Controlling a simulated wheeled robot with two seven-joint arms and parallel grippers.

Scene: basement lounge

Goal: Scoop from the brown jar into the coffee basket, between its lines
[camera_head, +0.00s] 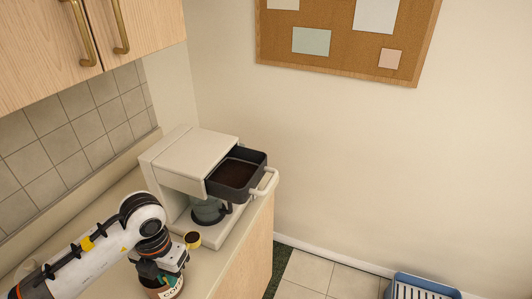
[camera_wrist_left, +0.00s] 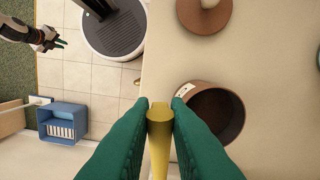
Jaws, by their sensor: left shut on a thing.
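My left gripper (camera_head: 160,276) is shut on the yellow scoop's handle, which also shows between the green fingers in the left wrist view (camera_wrist_left: 159,125). The scoop's small cup (camera_head: 193,239) seems to hold dark grounds, just past the gripper toward the machine. The brown jar (camera_head: 176,291) is partly hidden behind the gripper; in the left wrist view the open jar (camera_wrist_left: 238,128) has dark contents and stands to the right of the fingers. The black coffee basket (camera_head: 216,189) is pulled out of the coffee maker with brown grounds inside; its lines cannot be made out. My right gripper (camera_wrist_left: 58,45) is open and empty.
The white coffee maker (camera_head: 190,150) stands at the counter's end with a carafe (camera_head: 208,211) under the basket. A brown lid with a knob (camera_wrist_left: 205,17) lies on the counter beside the jar. A blue crate (camera_head: 424,286) is on the floor at right.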

